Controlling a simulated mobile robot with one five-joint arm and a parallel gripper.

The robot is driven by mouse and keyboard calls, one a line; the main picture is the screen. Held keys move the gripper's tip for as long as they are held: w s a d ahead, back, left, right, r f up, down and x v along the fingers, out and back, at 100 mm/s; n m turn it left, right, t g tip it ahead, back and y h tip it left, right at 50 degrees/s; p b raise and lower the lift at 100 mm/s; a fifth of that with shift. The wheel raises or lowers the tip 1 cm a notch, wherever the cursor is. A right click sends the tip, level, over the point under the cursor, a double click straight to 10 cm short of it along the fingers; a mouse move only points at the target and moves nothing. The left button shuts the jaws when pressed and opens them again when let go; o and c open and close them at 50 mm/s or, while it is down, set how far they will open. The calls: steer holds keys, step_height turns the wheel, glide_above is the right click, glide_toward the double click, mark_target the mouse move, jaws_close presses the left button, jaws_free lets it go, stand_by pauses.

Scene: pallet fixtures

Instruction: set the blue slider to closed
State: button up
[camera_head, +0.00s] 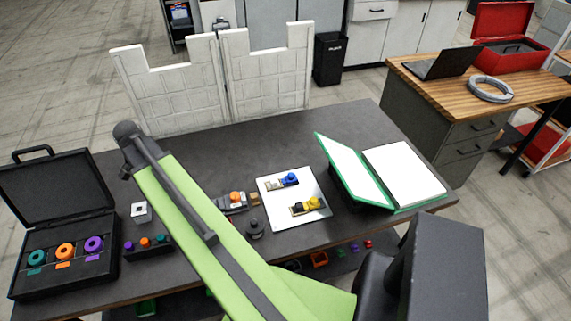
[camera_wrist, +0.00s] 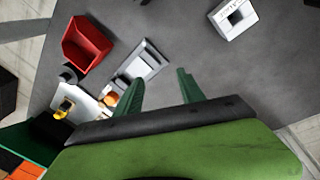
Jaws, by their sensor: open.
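The blue slider (camera_head: 290,179) sits on a white plate (camera_head: 268,209) on the dark table, in the head view. Its blue knob stands toward the right end of its short track, with pale and yellow parts to its left. I cannot read any open or closed marking. A yellow slider (camera_head: 312,204) is in front of it on the same plate. In the wrist view, my gripper (camera_wrist: 158,90) is open and empty, its two green fingers apart over the table. I cannot make out the blue slider there. My gripper is not clearly visible in the head view.
A green-edged open binder (camera_head: 352,170) stands right of the plate. A grey fixture with an orange knob (camera_head: 235,198) is left of it. A black case (camera_head: 62,225) lies far left, and white wall panels (camera_head: 180,95) stand behind. The table's back right is clear.

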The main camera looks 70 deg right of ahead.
steer(key=s+d+r+m+g+p, duration=0.1)
steer(key=s+d+r+m, duration=0.1)
steer(key=s+d+m, duration=0.5)
steer(key=s+d+r+m+p, duration=0.2)
steer(key=s+d+m, duration=0.15)
steer(key=d, duration=0.75)
steer(key=m+g+y, duration=0.1)
steer(key=m+g, duration=0.1)
steer(key=m, duration=0.8)
glide_toward(291, 174)
steer(key=b+x, duration=0.8)
steer(key=b, duration=0.6)
steer(key=shift+w, duration=0.15)
steer(key=shift+s+f+b, duration=0.25)
steer(key=shift+f+b, duration=0.05)
steer(key=shift+b, duration=0.15)
steer(key=shift+r, duration=0.1)
jaws_close()
